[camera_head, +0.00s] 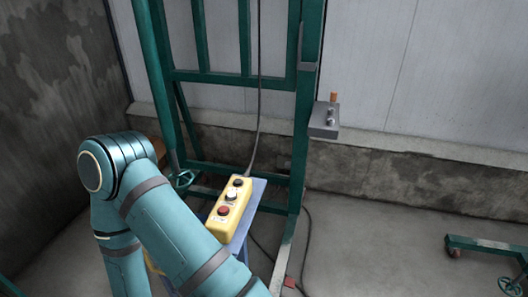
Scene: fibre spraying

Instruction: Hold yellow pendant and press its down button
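The yellow pendant (224,228) lies on a small blue stand (253,207) near the middle of the view, with a dark cable running up from its far end. Its face carries a black button (238,183) at the far end, a white button (231,194) in the middle and a red button (223,210) at the near end. I cannot read which is the down button. An arm of mine comes up from the lower left and passes just left of and in front of the pendant. Neither gripper shows.
A green steel frame (302,130) stands behind the pendant. A grey control box (324,119) with an orange-tipped lever is fixed to its right post. A green wheeled base (485,245) is at the far right. The floor between (385,235) is mostly clear, with a cable near the frame.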

